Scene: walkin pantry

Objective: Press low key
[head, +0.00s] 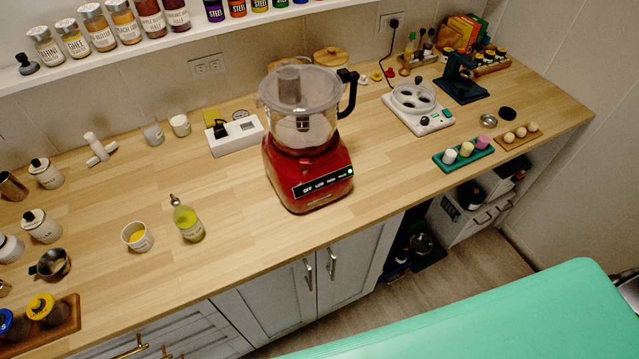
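A red food processor (306,165) with a clear bowl, a lid and a black handle stands upright on the wooden counter. Its black front panel (322,184) carries a row of white labels, one of which seems to read LOW, and a small green light at the right end. The lettering is too small to read with certainty. Neither of my grippers is in the head view, and nothing touches the processor or its keys.
The wooden counter (250,231) is clear in front of the processor. An oil bottle (187,221) and a cup (137,237) stand left of it. A white device (234,135) is behind left, a white hot-plate unit (417,107) to the right. A green surface (500,318) fills the lower right.

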